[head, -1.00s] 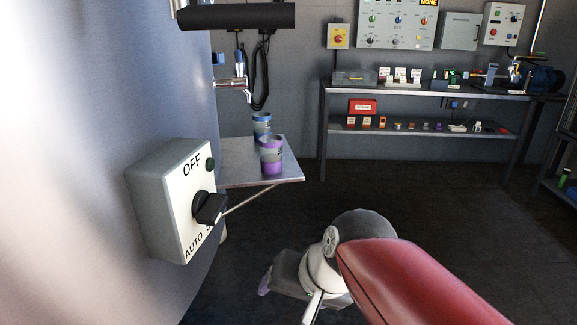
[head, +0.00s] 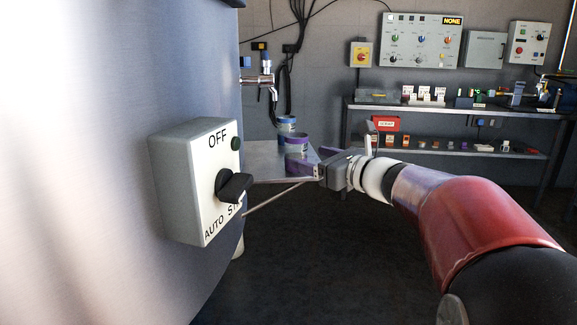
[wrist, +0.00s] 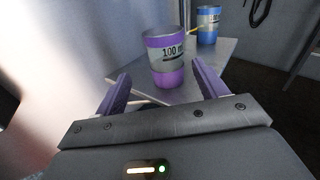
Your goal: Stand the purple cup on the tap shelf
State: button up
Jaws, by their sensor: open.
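The purple cup (head: 297,143) stands upright on the tap shelf (head: 262,158), a metal shelf on the side of the tank. In the wrist view the purple cup (wrist: 164,58) shows a grey band marked "100 m". The shelf also shows in the wrist view (wrist: 222,62). My gripper (head: 318,168) is open at the shelf's right edge. In the wrist view the fingers of my gripper (wrist: 158,88) lie apart on either side of the cup's lower part, with the cup just ahead between them. Whether they touch it I cannot tell.
A blue cup (head: 286,124) stands behind the purple one on the shelf; it also shows in the wrist view (wrist: 208,25). A tap (head: 262,80) hangs above. A switch box (head: 194,180) juts from the tank at left. A bench (head: 460,108) stands at the back.

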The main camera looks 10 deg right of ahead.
aim_at(294, 149)
jog(key=shift+w+d+r+m+t, duration=0.15)
jog(key=shift+w+d+m+t, duration=0.2)
jog(key=shift+w+m, duration=0.15)
jog(key=shift+w+a, duration=0.1)
jog(key=shift+w, duration=0.2)
jog(key=x, duration=0.7)
jog(key=shift+s+a+f, duration=0.15)
jog(key=shift+f, duration=0.1)
jog(key=shift+c, duration=0.4)
jog(key=c, duration=1)
jog(key=shift+c, duration=0.2)
